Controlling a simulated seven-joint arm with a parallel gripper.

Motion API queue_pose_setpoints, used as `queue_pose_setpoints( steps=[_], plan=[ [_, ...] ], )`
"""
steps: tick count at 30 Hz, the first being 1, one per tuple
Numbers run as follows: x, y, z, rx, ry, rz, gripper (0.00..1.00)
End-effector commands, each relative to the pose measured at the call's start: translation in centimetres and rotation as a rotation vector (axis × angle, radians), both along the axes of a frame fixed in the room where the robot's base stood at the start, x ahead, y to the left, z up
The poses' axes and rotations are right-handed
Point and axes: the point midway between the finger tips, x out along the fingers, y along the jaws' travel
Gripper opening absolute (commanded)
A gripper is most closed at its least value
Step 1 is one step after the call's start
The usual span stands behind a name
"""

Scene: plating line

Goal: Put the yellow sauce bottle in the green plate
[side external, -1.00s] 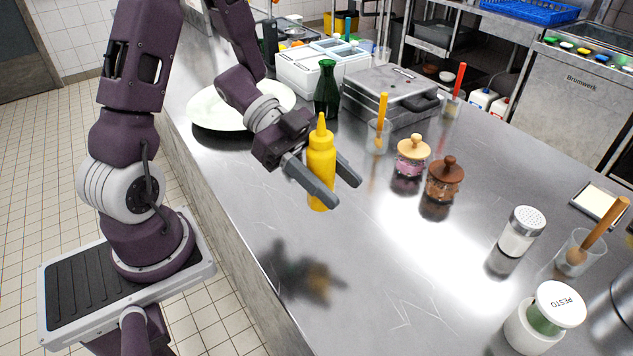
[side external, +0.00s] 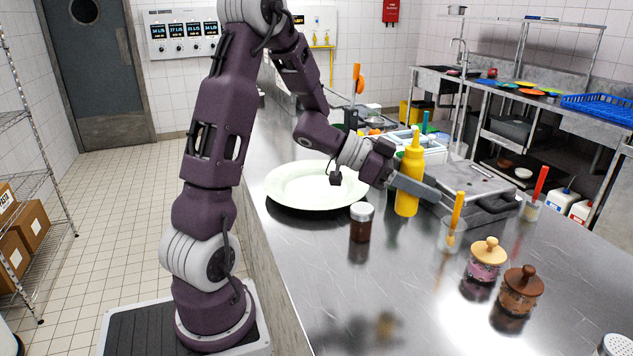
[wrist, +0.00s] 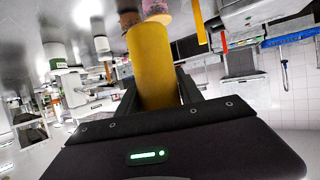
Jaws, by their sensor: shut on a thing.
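The yellow sauce bottle (side external: 408,182) is upright in the side view, with its nozzle up. My gripper (side external: 426,188) is shut on the bottle's body, one finger along its near side. A blurred reflection well below suggests that the bottle is held above the counter. In the wrist view the yellow bottle (wrist: 154,65) fills the space between my fingers. The plate (side external: 283,194) is wide, round and very pale green, almost white. It lies on the counter left of the bottle in the side view, partly behind my wrist.
A dark red-brown jar with a white lid (side external: 360,226) stands just in front of the plate. A grey metal appliance (side external: 480,183), a cup with an orange-handled tool (side external: 453,232), a pink jar (side external: 485,262) and a brown jar (side external: 519,292) stand to the right.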

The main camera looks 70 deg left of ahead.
Motion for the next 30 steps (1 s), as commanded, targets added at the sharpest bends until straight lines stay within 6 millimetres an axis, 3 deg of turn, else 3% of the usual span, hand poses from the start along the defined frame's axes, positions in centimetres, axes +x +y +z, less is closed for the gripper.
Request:
queue_pose_setpoints(
  steps=[3, 7, 12, 15, 18, 22, 27, 30],
  plan=[
    [2.1, 7.4, 0.1, 0.001, -0.002, 0.256, 0.0],
    [2.5, 16.5, 0.2, 0.002, -0.001, 0.553, 0.0],
    [0.1, 27.1, 0.2, 0.002, 0.001, 0.907, 0.0],
    [-1.8, 31.6, 0.2, 0.002, 0.001, 1.063, 0.0],
    [-3.7, 34.8, 0.2, 0.003, 0.002, 1.181, 0.0],
    [-5.6, 37.7, 0.1, 0.002, 0.0, 1.291, 0.0],
    [-7.7, 40.2, 0.1, 0.002, 0.001, 1.393, 0.0],
    [-7.7, 40.2, -1.8, 0.0, 0.007, 1.395, 0.0]
  ],
)
